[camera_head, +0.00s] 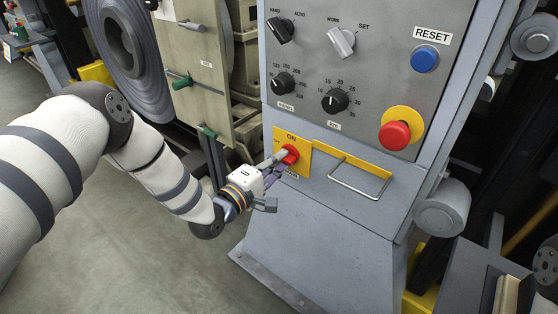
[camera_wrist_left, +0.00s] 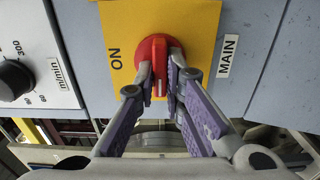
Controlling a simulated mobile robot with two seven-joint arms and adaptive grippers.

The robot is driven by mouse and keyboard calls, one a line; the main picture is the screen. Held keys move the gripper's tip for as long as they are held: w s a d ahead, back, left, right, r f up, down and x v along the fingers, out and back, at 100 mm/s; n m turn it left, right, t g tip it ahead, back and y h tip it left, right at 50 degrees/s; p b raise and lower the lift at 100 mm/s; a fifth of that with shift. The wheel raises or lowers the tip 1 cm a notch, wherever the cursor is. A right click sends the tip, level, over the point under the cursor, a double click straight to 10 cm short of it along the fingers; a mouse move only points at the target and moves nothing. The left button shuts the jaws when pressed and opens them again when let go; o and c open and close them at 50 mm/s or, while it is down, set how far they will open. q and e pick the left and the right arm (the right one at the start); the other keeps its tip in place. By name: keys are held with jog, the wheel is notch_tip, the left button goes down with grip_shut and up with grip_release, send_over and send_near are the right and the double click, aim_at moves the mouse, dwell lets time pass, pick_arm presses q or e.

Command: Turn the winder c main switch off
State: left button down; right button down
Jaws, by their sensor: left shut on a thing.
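The main switch is a red rotary handle (camera_head: 290,154) on a yellow plate (camera_head: 303,163) low on the grey control cabinet. The plate carries the word ON, and a MAIN label sits beside it in the left wrist view. My left gripper (camera_head: 276,165) reaches it from the left. In the left wrist view my left gripper (camera_wrist_left: 161,88) has its two fingers closed on either side of the red handle (camera_wrist_left: 153,62), which lines up with the fingers. The handle's pointer direction relative to ON is hard to read. My right gripper is out of view.
Above the switch are black knobs (camera_head: 335,100), a grey selector (camera_head: 341,41), a blue RESET button (camera_head: 425,58) and a red emergency button (camera_head: 395,135). A metal handle bar (camera_head: 358,186) sticks out right of the switch. Open floor lies at the lower left.

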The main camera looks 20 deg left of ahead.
pick_arm(q)
jog(key=shift+d, duration=0.1)
dwell(0.3)
jog(key=c, duration=1.7)
grip_release()
jog(key=v, duration=1.2)
